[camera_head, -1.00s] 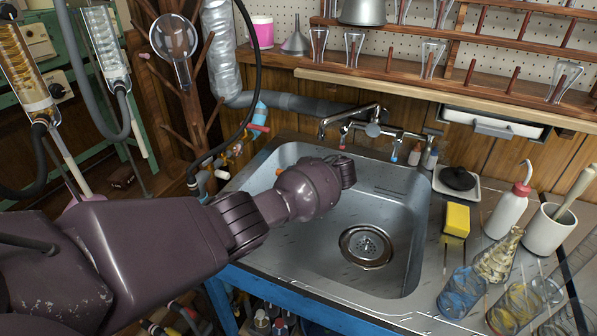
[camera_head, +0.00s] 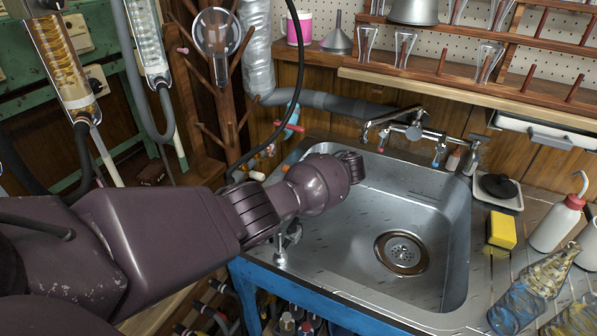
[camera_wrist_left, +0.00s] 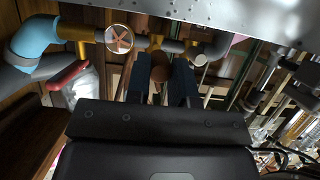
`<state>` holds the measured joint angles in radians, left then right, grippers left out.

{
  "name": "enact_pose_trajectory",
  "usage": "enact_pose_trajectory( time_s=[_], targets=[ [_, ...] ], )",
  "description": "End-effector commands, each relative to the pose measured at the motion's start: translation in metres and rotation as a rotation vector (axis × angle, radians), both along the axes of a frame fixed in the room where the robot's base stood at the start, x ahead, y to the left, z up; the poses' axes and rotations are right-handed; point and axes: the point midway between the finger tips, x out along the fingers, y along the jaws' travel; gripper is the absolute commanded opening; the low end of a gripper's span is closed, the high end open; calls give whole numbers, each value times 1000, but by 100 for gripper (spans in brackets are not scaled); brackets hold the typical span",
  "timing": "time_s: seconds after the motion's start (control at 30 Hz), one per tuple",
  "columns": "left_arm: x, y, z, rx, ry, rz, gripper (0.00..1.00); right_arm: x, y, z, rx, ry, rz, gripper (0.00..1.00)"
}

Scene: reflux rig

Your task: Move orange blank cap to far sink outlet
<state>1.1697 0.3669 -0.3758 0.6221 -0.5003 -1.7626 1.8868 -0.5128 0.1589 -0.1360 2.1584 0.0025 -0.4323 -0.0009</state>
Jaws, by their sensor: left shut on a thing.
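My left gripper (camera_wrist_left: 159,82) shows in the left wrist view with its two dark fingers closed around the orange-brown blank cap (camera_wrist_left: 158,68). The cap points at the pipe run under the sink edge; I cannot tell whether it touches an outlet. In the head view, the fingers are hidden behind my wrist, and a small orange bit of the cap (camera_head: 286,168) shows at the wrist's left. A pale-ended outlet (camera_wrist_left: 200,60) is right of the cap in the wrist view. Which outlet is the far one is unclear. My right gripper is out of view.
A wooden peg stand (camera_head: 222,110) and black hose stand behind.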

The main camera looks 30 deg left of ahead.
Motion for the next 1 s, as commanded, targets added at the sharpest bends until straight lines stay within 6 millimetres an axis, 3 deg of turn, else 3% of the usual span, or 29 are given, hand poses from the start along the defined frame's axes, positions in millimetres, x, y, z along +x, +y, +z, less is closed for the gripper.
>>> enact_pose_trajectory(
  time_s=[0.6, 1.0],
  targets=[
    [-4, 45, 0, 1, 1, 0, 0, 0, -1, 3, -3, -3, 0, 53],
    [-5, 51, 0, 1, 1, 0, 0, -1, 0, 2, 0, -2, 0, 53]
  ],
)
